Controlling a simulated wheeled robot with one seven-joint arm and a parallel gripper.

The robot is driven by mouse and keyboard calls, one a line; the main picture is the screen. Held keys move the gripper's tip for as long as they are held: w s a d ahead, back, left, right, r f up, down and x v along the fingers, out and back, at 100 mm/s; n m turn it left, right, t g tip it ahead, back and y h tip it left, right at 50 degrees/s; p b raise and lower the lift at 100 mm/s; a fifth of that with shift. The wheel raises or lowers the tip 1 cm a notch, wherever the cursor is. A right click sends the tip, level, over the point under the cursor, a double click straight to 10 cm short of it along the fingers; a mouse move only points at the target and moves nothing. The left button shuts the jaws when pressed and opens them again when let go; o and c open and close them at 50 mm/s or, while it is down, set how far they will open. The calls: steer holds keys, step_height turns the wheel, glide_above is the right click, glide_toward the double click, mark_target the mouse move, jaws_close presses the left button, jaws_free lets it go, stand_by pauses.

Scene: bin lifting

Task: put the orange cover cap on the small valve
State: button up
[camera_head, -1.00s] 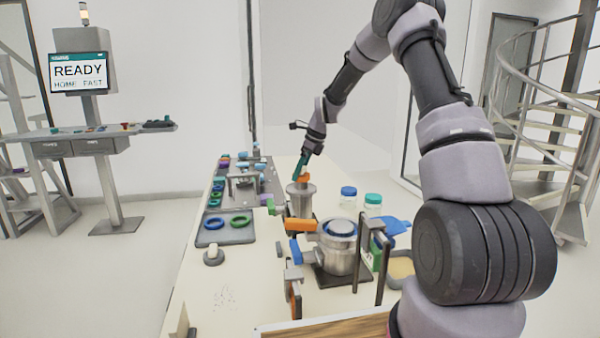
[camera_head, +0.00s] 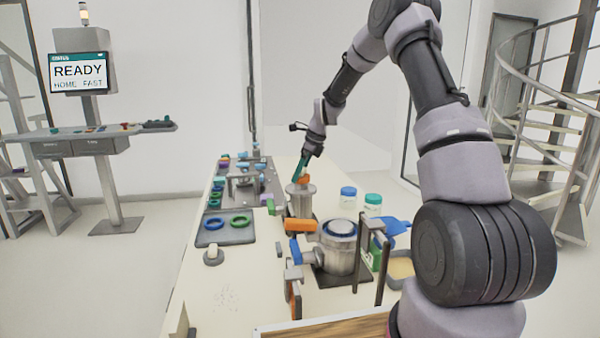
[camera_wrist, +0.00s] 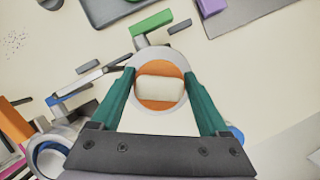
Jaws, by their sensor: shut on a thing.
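The orange cover cap (camera_wrist: 160,102) has a cream block on its middle and sits between my gripper's teal fingers in the wrist view. My gripper (camera_wrist: 160,80) is shut on it. The grey round top of the small valve (camera_wrist: 176,57) shows as a ring around the cap. In the head view the cap (camera_head: 305,178) is at the top of the upright metal small valve (camera_head: 300,203), below my gripper (camera_head: 302,170). I cannot tell whether the cap is fully seated. A green handle (camera_wrist: 152,21) sticks out beside the small valve.
Two jars, one blue-lidded (camera_head: 348,191) and one green-lidded (camera_head: 373,200), stand to the right. A grey tray (camera_head: 226,235) with rings lies left. The table's front left is mostly clear.

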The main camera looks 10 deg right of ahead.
steer(key=shift+f, duration=0.15)
stand_by(0.6)
steer(key=o, duration=1.1)
steer(key=shift+c, duration=0.2)
steer(key=shift+r, duration=3.2)
steer(key=shift+r, duration=0.1)
